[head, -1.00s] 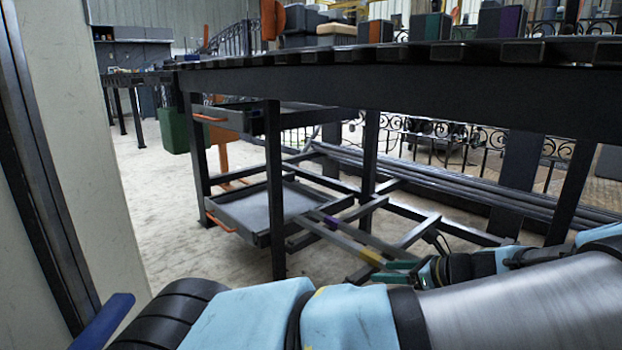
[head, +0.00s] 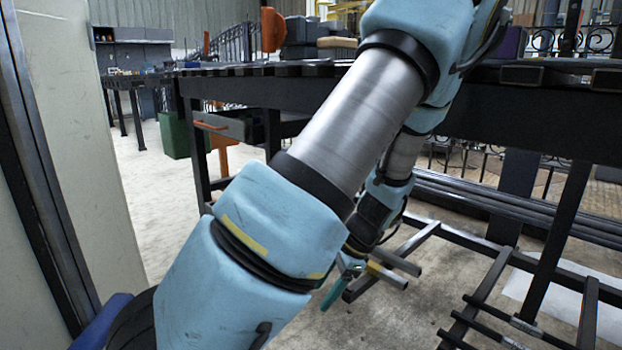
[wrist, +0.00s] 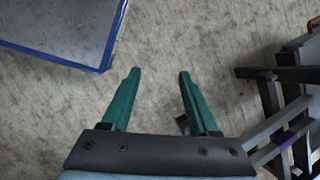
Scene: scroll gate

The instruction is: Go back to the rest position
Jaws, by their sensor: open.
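My gripper (wrist: 158,72) points down at the bare concrete floor in the wrist view. Its two teal fingers are apart with nothing between them. In the head view one teal finger (head: 332,294) shows low in the middle, in front of the metal frame under the bench. My arm is raised and folded, with the elbow beyond the top edge of the view and the forearm hanging down behind the upper arm. The rest of the gripper is partly hidden there.
A dark steel workbench (head: 240,92) stands close ahead, with my arm in front of it. Under it are metal bars (head: 478,294). A green bin (head: 174,134) stands at the left. A pale wall panel (head: 75,130) is near on the left. Open floor (head: 150,215) lies between.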

